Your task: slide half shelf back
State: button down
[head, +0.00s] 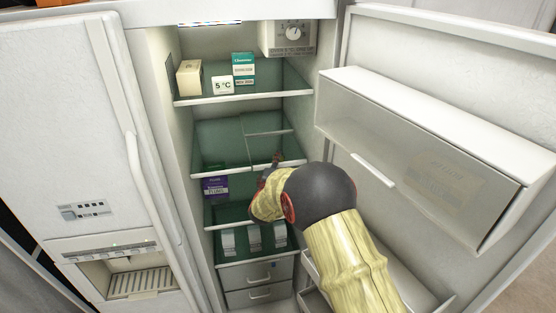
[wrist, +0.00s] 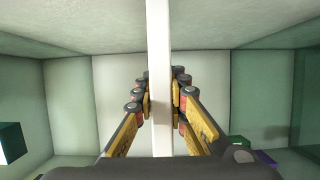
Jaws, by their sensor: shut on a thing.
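The right half shelf (head: 288,146) is a green glass panel with a white front edge. It sits at the middle level of the open fridge, beside a left half panel (head: 220,145). My gripper (head: 275,158) is at the front edge of the right half. In the wrist view the fingers (wrist: 162,78) lie on both sides of a white strip, the shelf edge (wrist: 159,35), and are shut on it. My arm hides part of the lower right of the fridge.
A purple box (head: 215,187) stands below the left half. The open right door (head: 430,130) has a deep bin beside my arm.

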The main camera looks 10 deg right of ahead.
jog(key=shift+s+f, duration=0.1)
jog(key=shift+f, duration=0.25)
jog(key=c, duration=2.1)
grip_release()
jog(key=o, duration=0.3)
jog(key=shift+r, duration=0.2)
jog(key=shift+o, duration=0.2)
jog(key=v, duration=1.1)
jog(key=shift+s+a, duration=0.2)
jog(key=shift+s, duration=0.15)
